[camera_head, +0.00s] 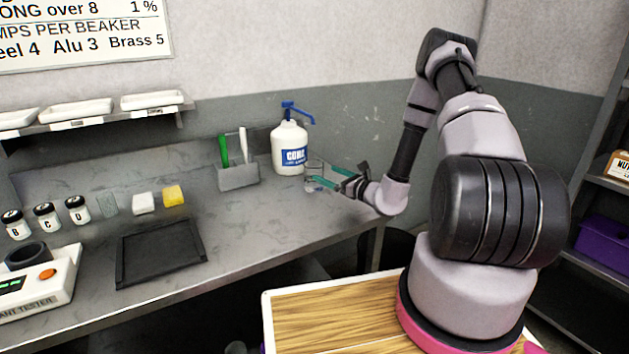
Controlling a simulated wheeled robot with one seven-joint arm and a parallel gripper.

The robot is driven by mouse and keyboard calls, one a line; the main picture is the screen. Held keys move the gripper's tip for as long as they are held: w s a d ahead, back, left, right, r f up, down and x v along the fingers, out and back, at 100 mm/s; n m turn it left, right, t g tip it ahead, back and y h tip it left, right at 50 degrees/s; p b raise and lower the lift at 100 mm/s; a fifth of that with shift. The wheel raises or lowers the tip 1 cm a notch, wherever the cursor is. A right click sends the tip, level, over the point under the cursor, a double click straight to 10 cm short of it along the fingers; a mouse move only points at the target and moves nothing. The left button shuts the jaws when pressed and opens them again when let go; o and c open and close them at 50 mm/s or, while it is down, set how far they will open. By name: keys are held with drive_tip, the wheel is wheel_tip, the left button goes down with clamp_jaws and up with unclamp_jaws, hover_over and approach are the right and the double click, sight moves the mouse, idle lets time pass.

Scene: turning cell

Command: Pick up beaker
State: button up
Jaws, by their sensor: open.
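A small clear beaker (314,185) stands on the grey bench, just right of the white pump bottle (290,150). My gripper (329,179) is open, reaching in from the right at low height over the bench. Its greenish fingers lie across the beaker in this view and hide part of it. I cannot tell whether the fingers touch the beaker or are apart from it.
A grey holder (238,177) with green and white tools stands left of the bottle. A black tray (160,251), small labelled jars (46,216), a yellow block (173,196) and a tester (38,290) occupy the left bench. The bench between tray and gripper is clear.

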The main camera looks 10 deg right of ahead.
sight(321, 174)
drive_tip(key=shift+x, duration=0.95)
drive_tip(key=x, duration=0.4)
drive_tip(key=shift+a+f, duration=0.25)
drive_tip(key=shift+f, duration=0.1)
drive_tip(key=shift+w+a, duration=0.3)
drive_tip(key=shift+w, duration=0.25)
drive_tip(key=c, duration=1.5)
drive_tip(key=shift+r, duration=0.2)
